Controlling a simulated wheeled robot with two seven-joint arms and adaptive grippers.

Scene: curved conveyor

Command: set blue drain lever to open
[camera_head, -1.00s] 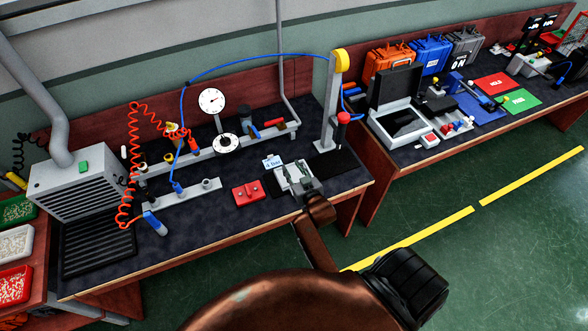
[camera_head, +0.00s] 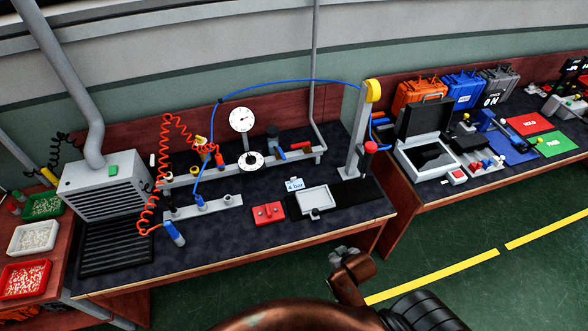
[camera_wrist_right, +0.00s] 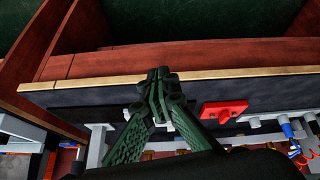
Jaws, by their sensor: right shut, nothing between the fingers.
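A small blue lever (camera_head: 281,154) sits on the grey manifold rail (camera_head: 236,166) at the back of the bench, left of a red lever (camera_head: 301,146). It looks tilted; whether this is open or closed is too small to tell. My right gripper (camera_head: 342,256) is shut and empty, just in front of the bench's front edge and well apart from the lever. In the right wrist view its dark fingers (camera_wrist_right: 158,78) are together. My left gripper is not in view.
A grey tray (camera_head: 314,199) and a red block (camera_head: 268,213) lie near the front. A grey post (camera_head: 355,150) with a yellow top stands right of the rail. A dial gauge (camera_head: 242,120) and red coiled hose (camera_head: 166,130) rise at the left. A blue hose arches above.

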